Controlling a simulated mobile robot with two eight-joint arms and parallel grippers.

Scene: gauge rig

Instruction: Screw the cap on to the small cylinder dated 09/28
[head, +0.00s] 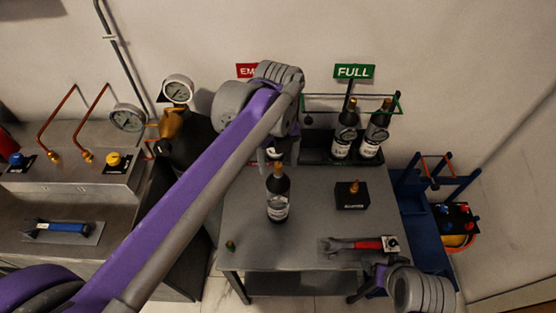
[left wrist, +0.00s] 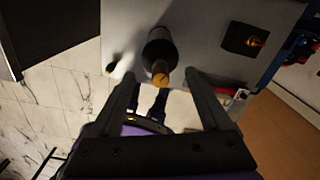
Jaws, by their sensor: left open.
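A dark small cylinder (head: 278,208) with a pale label and brass top stands upright on the grey table (head: 315,210). Its date is too small to read. A small dark, greenish piece (head: 230,246), possibly the cap, lies near the table's front left corner; it also shows in the left wrist view (left wrist: 112,66). My left gripper (head: 277,157) is above and behind the cylinder, partly hidden by my arm. In the left wrist view its fingers (left wrist: 160,76) are apart and empty, with the cylinder (left wrist: 160,47) beyond them. My right gripper (head: 370,281) is low by the table's front right; its jaws are unclear.
Two cylinders (head: 372,140) stand in the rack under the FULL sign (head: 353,71). A black block (head: 352,199) with a brass fitting and a red-handled wrench (head: 366,245) lie on the right of the table. Another bench (head: 60,255) with gauges stands left. A blue cart (head: 415,205) stands right.

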